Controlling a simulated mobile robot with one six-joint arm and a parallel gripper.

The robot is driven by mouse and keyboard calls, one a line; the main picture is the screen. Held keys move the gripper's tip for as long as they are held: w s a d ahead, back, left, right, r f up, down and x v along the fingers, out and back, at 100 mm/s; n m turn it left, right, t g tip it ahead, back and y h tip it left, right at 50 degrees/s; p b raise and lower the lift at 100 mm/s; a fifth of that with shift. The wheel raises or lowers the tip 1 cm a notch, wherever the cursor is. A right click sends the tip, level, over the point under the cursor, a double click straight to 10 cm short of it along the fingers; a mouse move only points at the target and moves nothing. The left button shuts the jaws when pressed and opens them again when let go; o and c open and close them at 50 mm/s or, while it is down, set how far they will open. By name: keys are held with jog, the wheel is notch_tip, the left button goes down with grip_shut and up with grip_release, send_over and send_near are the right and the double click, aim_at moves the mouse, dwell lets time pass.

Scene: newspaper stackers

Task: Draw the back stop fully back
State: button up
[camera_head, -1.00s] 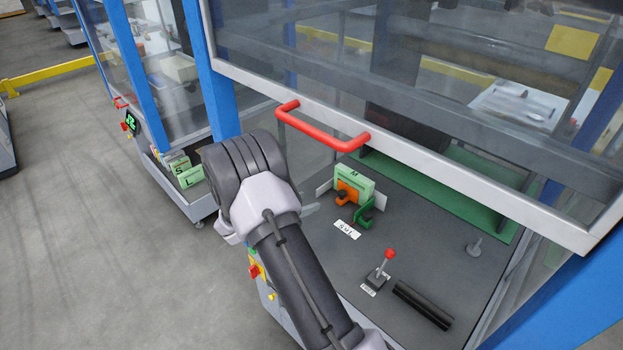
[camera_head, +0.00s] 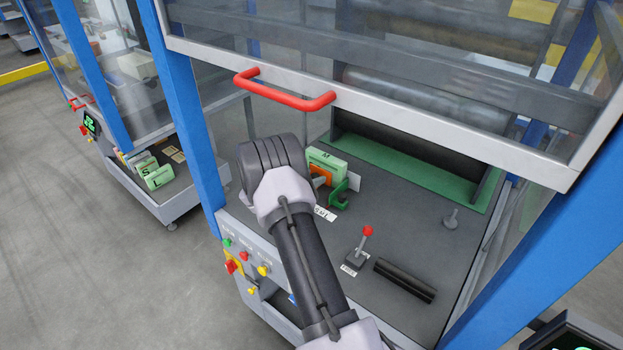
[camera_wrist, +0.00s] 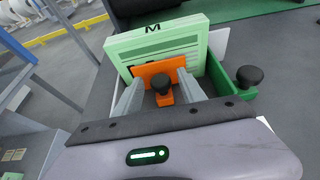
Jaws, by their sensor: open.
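In the wrist view, an orange upright stop (camera_wrist: 158,70) with a black knob (camera_wrist: 152,84) stands against the front of a green block marked "M" (camera_wrist: 158,40). My gripper (camera_wrist: 160,90) is open, its two grey fingers on either side of the knob; contact cannot be told. A green bracket (camera_wrist: 234,82) with its own black knob (camera_wrist: 249,76) stands to the right. In the head view, the orange stop (camera_head: 319,172) is partly hidden by my arm, and the green bracket (camera_head: 340,193) shows beside it. My fingertips are hidden there. No marking shows which piece is the back stop.
A raised guard with a red handle (camera_head: 285,91) hangs above the grey deck (camera_head: 405,235). A red-topped lever (camera_head: 361,245), a dark bar (camera_head: 404,280) and a small post (camera_head: 451,220) stand on the deck's right. A button panel (camera_head: 247,260) lines the front.

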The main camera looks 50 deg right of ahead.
grip_shut()
jog(key=shift+a, duration=0.15)
dwell(1.2)
